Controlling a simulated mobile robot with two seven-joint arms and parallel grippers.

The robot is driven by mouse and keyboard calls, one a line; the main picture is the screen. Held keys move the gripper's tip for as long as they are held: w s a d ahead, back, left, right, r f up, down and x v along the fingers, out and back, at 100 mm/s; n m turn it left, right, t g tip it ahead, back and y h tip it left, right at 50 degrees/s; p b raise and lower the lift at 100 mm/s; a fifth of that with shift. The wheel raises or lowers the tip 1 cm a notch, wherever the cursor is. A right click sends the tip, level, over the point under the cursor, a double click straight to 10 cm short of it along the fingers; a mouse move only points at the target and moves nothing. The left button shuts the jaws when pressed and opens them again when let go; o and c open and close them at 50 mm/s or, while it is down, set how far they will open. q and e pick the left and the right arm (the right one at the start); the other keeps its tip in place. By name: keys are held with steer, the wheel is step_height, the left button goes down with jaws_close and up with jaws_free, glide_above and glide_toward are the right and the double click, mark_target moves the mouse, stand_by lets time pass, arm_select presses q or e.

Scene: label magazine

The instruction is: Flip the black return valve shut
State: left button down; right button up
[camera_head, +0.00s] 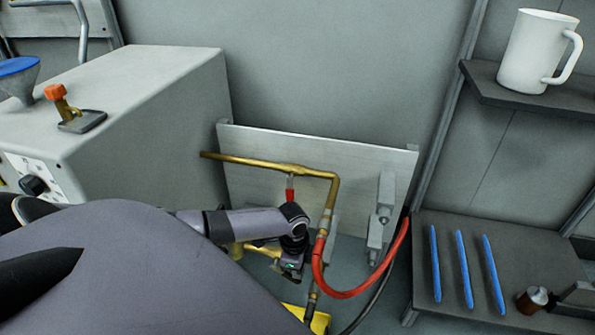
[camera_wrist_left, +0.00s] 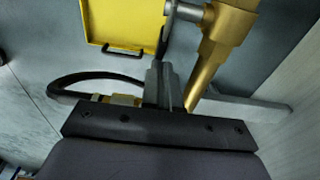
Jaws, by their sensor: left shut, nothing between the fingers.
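The brass pipework (camera_head: 320,172) is fixed to a pale board (camera_head: 250,140) in the head view. A red valve handle (camera_head: 290,194) hangs below the upper pipe. My left gripper (camera_head: 291,272) is shut and empty, low in front of the pipework. Its shut fingers (camera_wrist_left: 162,88) lie beside a brass pipe (camera_wrist_left: 215,50) in the left wrist view; I cannot tell if they touch it. I cannot make out the black return valve surely; my gripper and arm cover part of the lower pipe (camera_head: 262,249). My right gripper is not in view.
A red hose (camera_head: 345,294) loops right of the gripper. A yellow tray (camera_wrist_left: 124,24) lies below, and a black hose (camera_wrist_left: 85,80) curves nearby. A grey cabinet (camera_head: 150,90) stands left. Shelves at right hold a white mug (camera_head: 530,52) and blue sticks (camera_head: 465,270).

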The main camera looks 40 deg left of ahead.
mark_target(294, 281)
arm_select(q)
steer(key=shift+d+f, duration=0.1)
steer(key=shift+f, duration=0.25)
steer(key=shift+f+p, duration=0.3)
steer(key=shift+f, duration=0.15)
steer(key=shift+s+a+f, duration=0.1)
steer(key=shift+a+f, duration=0.05)
steer(key=shift+f, duration=0.4)
steer(key=shift+s+a+f, duration=0.1)
steer(key=shift+f, duration=0.4)
steer(key=shift+a+f, duration=0.15)
steer(key=shift+f, duration=0.2)
stand_by(1.9)
